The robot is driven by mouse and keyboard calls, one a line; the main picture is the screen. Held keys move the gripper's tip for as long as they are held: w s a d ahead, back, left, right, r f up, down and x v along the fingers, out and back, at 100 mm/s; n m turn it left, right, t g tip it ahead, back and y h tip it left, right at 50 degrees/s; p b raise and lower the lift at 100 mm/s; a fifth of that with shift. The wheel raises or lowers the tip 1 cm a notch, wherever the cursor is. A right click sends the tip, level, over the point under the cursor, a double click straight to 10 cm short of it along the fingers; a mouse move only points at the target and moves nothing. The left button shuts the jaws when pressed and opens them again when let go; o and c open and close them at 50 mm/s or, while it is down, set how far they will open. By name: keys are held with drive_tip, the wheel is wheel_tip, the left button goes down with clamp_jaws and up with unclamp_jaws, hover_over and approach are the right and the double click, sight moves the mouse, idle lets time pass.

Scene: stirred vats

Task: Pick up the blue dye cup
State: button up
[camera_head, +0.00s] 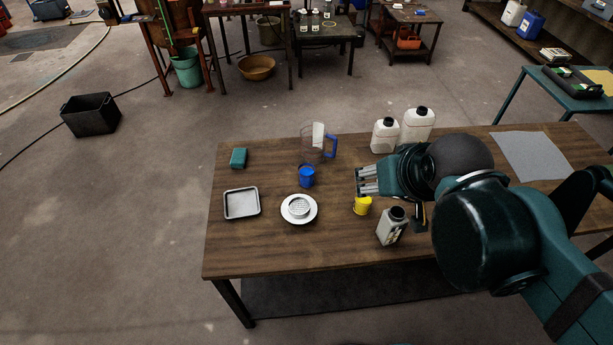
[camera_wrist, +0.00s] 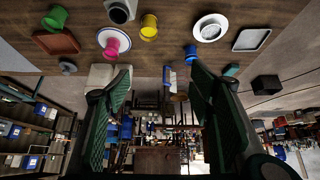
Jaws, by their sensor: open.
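The blue dye cup (camera_head: 306,177) stands upright on the wooden table (camera_head: 260,255), left of my gripper (camera_head: 367,181) in the head view. In the wrist view the blue cup (camera_wrist: 190,51) shows at the top, right of centre, beyond my gripper's (camera_wrist: 160,82) spread fingers. My gripper is open and empty, apart from the cup, and points left above the table in the head view. Nothing covers the cup.
A yellow cup (camera_head: 362,205) and a grey bottle (camera_head: 391,227) stand near my gripper. A clear jug (camera_head: 313,143) is behind the blue cup, a white plate (camera_head: 286,219) in front. Two white jugs (camera_head: 384,136), a metal tray (camera_head: 242,217) and a green block (camera_head: 238,158) are around.

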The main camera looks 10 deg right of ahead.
drive_tip(key=shift+w, duration=0.15)
drive_tip(key=m+g+h+b, duration=0.3)
drive_tip(key=m+g, duration=0.1)
drive_tip(key=m, duration=0.4)
approach(304, 172)
drive_tip(key=x, duration=0.5)
drive_tip(key=shift+d+r, duration=0.1)
drive_tip(key=shift+d, duration=0.25)
drive_tip(key=shift+a+f, duration=0.15)
drive_tip(key=shift+f, duration=0.25)
drive_tip(key=shift+w, duration=0.1)
drive_tip(key=shift+b+x, duration=0.4)
drive_tip(key=shift+x, duration=0.9)
